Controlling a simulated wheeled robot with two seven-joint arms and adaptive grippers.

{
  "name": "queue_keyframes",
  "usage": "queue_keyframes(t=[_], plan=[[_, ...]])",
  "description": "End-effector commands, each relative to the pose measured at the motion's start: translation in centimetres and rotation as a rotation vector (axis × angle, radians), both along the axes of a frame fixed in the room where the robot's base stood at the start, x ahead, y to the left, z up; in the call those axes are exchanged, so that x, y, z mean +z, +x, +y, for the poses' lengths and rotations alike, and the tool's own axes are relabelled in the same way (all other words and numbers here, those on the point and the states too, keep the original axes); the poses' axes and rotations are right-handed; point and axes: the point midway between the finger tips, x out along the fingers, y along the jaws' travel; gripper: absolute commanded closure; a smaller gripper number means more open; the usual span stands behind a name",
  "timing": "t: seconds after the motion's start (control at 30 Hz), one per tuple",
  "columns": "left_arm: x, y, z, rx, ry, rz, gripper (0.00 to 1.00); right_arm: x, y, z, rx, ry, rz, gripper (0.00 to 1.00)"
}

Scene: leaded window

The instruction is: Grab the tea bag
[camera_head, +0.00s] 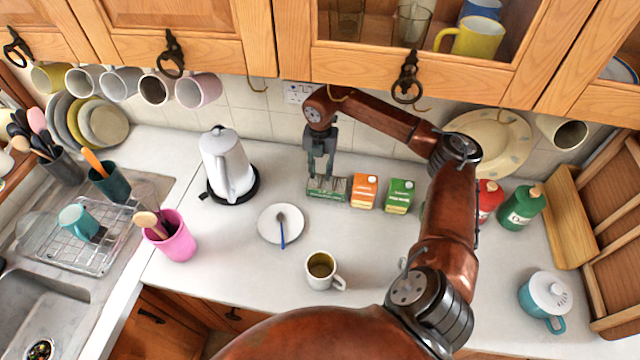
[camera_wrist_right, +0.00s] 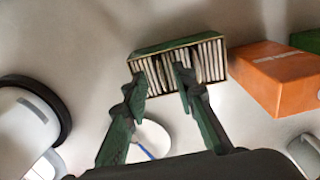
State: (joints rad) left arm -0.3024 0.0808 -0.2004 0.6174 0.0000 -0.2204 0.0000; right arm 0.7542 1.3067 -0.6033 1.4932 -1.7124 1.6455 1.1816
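An open green tea box (camera_head: 327,188) stands on the counter between the kettle and an orange box. In the right wrist view the box (camera_wrist_right: 180,46) shows a row of pale tea bags (camera_wrist_right: 207,58) standing on edge. My right gripper (camera_head: 319,176) points down just over this box. In the right wrist view its two fingers (camera_wrist_right: 160,82) are apart, over the near edge of the box. I cannot tell how far down they reach; no tea bag is clearly clamped. A mug (camera_head: 321,268) stands nearer on the counter. My left gripper is not in view.
An orange box (camera_head: 364,191) and a green box (camera_head: 399,196) stand right of the tea box. A white kettle (camera_head: 228,165) stands left. A saucer with a spoon (camera_head: 281,224) lies in front. Cupboards with hanging mugs (camera_head: 198,90) are above.

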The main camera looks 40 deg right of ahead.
Motion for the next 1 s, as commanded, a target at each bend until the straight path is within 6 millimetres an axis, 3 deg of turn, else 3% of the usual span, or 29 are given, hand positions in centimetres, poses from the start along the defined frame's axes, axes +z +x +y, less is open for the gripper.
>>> queue_keyframes(t=[0.1, 0.3, 0.67, 1.0], plan=[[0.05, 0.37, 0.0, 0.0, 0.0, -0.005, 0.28, -1.09, -0.01, -0.01, 0.0, 0.0, 0.0, 0.75], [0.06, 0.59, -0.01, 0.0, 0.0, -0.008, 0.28, -1.12, 0.01, -0.02, 0.0, 0.0, -0.001, 0.75], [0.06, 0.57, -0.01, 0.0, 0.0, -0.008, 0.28, -1.1, 0.01, -0.01, 0.0, 0.001, -0.001, 1.0], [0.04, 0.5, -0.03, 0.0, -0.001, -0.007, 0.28, -1.07, 0.01, 0.0, 0.0, 0.001, -0.001, 1.0]])
